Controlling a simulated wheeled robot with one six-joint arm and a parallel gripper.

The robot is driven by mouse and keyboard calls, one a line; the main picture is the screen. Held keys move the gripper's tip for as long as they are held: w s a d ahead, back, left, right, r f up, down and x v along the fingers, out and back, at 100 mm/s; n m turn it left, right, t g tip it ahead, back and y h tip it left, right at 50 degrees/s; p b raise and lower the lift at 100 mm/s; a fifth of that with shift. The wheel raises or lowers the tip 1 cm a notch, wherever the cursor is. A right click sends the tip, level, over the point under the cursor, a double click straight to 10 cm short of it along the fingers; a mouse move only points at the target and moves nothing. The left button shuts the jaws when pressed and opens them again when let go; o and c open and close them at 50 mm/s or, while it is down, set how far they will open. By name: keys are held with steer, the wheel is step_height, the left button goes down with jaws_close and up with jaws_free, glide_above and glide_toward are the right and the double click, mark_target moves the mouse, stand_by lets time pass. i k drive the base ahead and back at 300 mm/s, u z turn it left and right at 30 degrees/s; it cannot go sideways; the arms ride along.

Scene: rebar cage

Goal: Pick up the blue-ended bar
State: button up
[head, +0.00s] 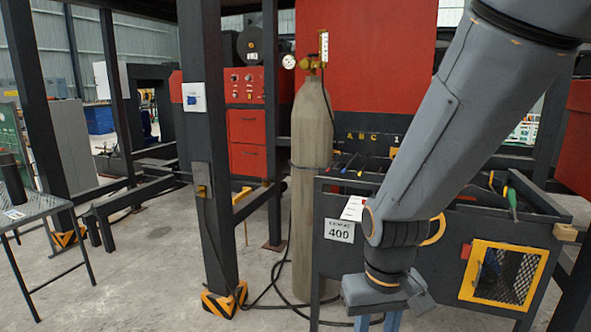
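No blue-ended bar can be made out in the head view. My arm comes down from the top right. My gripper (377,322) points downward at the bottom edge, in front of a dark workbench (455,228). Its two pale blue-grey fingers stand apart with a gap between them. The fingertips are cut off by the frame, so what lies below them is hidden. No held object shows in the visible part of the gap.
A tall gas cylinder (309,170) stands left of the workbench, with black cables on the floor around it. A dark steel post (210,150) with a yellow-black foot stands further left. A mesh-topped table (35,212) is at the far left. Concrete floor (140,270) lies open between.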

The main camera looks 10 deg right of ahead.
mark_target(346, 167)
steer(key=u, duration=0.65)
steer(key=i, duration=1.7)
steer(key=z, duration=1.45)
steer(key=i, duration=0.85)
steer(key=z, duration=0.1)
steer(key=k, duration=0.8)
steer(key=u, duration=0.65)
steer(key=k, duration=1)
steer(key=z, duration=0.25)
steer(key=i, duration=0.55)
steer(key=z, duration=0.7)
